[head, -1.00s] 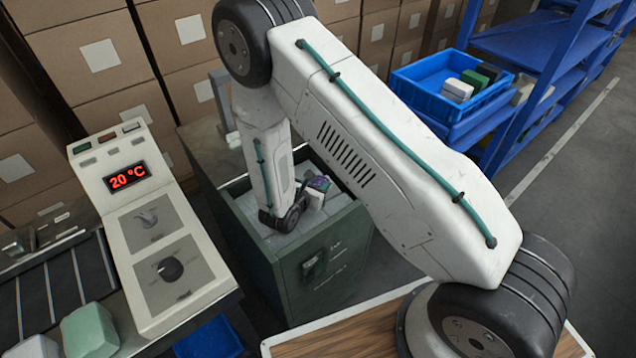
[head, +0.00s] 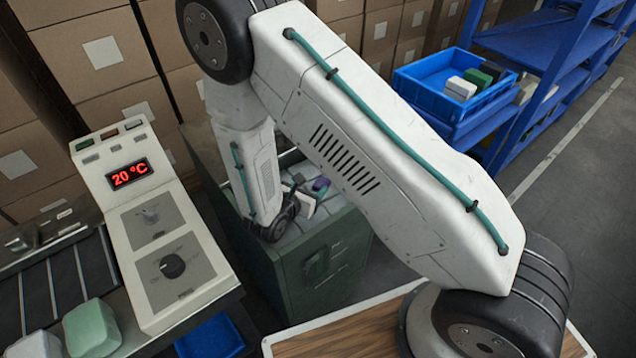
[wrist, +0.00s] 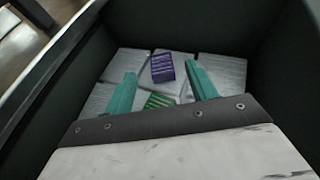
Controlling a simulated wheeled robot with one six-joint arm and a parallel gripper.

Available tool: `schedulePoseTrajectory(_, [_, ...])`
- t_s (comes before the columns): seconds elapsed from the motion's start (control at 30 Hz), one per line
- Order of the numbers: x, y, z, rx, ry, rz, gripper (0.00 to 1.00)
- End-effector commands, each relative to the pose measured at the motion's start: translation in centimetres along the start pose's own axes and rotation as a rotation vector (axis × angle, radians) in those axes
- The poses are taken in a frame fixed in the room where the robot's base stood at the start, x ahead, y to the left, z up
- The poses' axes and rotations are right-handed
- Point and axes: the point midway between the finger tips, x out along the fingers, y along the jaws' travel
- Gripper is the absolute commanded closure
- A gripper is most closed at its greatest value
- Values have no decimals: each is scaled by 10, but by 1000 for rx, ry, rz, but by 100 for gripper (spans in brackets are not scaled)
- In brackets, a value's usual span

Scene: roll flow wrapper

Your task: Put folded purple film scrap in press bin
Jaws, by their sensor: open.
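The folded purple film scrap (wrist: 162,68) lies on silvery blocks inside a dark green bin; it also shows as a small purple patch in the head view (head: 320,185). My gripper (wrist: 160,72) is open over it. Its two teal fingers stand to the left and right of the scrap in the wrist view, with gaps visible on both sides. I cannot tell the fingers' height above it. The bin (head: 320,275) stands below my forearm in the head view, where my wrist hides part of its inside.
A green-marked piece (wrist: 158,101) lies nearer, between the fingers. Dark bin walls (wrist: 283,65) rise around my gripper. A control panel (head: 165,235) reading 20 °C stands left of the bin. A blue crate (head: 440,95) with several blocks is at the back right, by a blue shelf (head: 560,45).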

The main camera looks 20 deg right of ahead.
Motion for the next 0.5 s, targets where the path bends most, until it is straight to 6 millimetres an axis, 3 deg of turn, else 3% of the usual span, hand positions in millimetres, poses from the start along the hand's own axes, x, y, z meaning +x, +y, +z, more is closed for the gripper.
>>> schedulePoseTrajectory(0.2, [-42,1,0,1,-1,3,43])
schedulePoseTrajectory(0.5, [-60,0,0,2,-1,0,43])
